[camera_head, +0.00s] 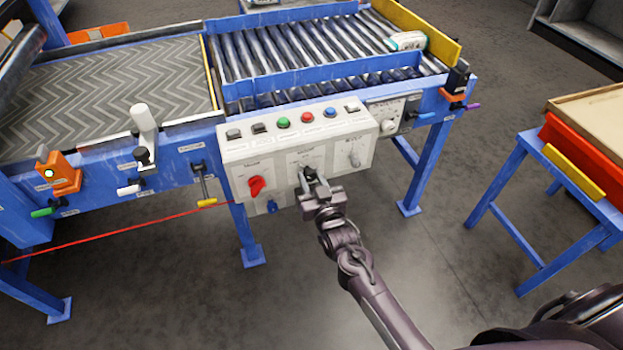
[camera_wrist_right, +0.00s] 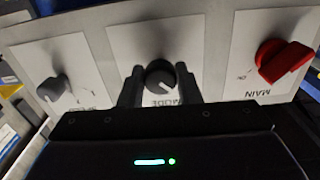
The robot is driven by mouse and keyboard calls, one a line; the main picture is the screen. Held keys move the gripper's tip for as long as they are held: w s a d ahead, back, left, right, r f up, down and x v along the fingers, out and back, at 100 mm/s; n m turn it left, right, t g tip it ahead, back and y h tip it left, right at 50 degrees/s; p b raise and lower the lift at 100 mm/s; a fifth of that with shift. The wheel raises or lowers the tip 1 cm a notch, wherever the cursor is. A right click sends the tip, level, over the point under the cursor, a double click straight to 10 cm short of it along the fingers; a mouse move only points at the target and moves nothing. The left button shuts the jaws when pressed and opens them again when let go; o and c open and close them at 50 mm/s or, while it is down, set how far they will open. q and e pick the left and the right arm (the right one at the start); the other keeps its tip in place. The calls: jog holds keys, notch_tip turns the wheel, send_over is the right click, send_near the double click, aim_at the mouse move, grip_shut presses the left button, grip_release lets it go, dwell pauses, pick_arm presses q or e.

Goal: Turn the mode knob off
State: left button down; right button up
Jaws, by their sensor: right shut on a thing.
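The mode knob (camera_wrist_right: 160,76) is a dark round knob with a pale pointer line, in the middle of the white control box's front face. In the wrist view the word MODE shows beside it. My right gripper (camera_wrist_right: 158,88) has one finger on each side of the knob and is shut on it. In the head view my right gripper (camera_head: 314,186) reaches the box (camera_head: 236,153) from below right and mostly hides the knob. My left gripper is not in view.
A red main switch (camera_head: 256,186) and a grey speed knob (camera_head: 355,157) flank the mode knob. Several push buttons line the box top. A roller conveyor (camera_head: 300,50) lies behind it. A blue table (camera_head: 540,190) with a red crate stands right. Open floor lies in front.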

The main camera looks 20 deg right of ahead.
jog(key=m+p, duration=0.1)
jog(key=m, duration=0.4)
jog(key=shift+r, duration=0.1)
jog(key=shift+m+p, duration=0.5)
jog(key=shift+m, duration=1.1)
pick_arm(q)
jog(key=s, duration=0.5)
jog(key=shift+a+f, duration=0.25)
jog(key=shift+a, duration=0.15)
pick_arm(e)
jog(key=o, duration=1)
jog(key=shift+c, duration=0.2)
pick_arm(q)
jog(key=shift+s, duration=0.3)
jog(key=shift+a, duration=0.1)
